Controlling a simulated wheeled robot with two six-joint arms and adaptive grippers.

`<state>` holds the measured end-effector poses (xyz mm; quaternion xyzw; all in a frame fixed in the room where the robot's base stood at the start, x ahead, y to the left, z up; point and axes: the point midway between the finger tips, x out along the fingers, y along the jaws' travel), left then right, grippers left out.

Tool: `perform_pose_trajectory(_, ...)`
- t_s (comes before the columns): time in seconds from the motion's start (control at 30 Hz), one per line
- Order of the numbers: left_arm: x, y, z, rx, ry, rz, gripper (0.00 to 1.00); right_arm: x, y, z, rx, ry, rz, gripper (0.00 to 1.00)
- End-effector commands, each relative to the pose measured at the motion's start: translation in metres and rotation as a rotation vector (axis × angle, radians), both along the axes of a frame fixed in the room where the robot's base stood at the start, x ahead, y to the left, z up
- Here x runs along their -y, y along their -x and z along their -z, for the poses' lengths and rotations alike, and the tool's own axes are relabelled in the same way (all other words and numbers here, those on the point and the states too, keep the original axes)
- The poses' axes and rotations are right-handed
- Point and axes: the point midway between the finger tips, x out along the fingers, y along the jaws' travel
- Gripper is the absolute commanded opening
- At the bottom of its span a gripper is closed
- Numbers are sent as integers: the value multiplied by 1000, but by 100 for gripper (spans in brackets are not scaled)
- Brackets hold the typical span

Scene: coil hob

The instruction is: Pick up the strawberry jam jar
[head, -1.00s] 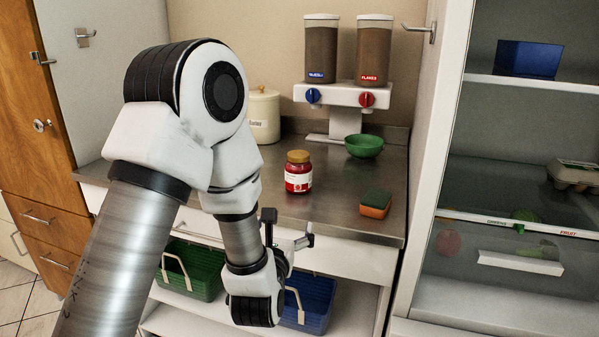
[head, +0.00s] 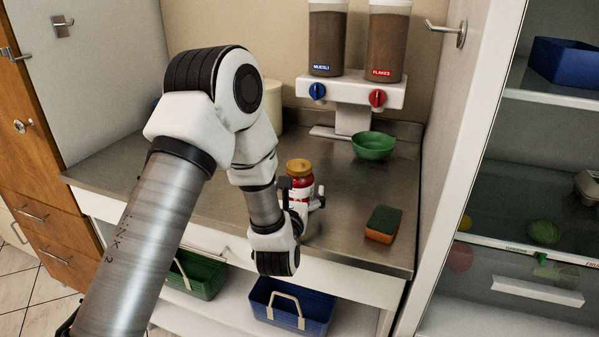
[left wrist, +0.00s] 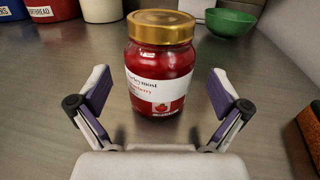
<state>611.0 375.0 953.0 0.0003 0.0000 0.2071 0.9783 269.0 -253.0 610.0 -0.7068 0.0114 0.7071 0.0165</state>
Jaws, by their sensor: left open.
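The strawberry jam jar (head: 300,175) stands upright on the steel counter, red with a gold lid and a white label. My left gripper (head: 303,196) is at the jar's near side in the head view and partly hides its lower part. In the left wrist view the jar (left wrist: 160,65) stands just ahead, centred between the two open fingers of the gripper (left wrist: 160,97). The fingers do not appear to touch it. My right gripper is not in view.
An orange and green sponge (head: 383,224) lies right of the jar. A green bowl (head: 373,146) stands behind, near the cereal dispenser (head: 352,92). A pale canister (head: 272,105) is at the back. A blue basket (head: 290,306) and a green basket (head: 197,276) sit below the counter.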

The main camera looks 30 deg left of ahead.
Motion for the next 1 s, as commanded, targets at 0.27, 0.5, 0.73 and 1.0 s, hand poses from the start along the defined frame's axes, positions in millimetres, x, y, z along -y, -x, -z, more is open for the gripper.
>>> perform_pose_trajectory(0.27,-7,-16,2,-2,0,0,100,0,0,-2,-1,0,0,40)
perform_pose_trajectory(0.5,-7,-15,1,-1,-1,0,36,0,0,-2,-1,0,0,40)
perform_pose_trajectory(0.73,-7,-16,0,1,-2,0,12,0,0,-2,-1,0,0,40)
perform_pose_trajectory(1.0,-11,-20,-10,4,0,-2,12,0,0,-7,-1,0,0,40)
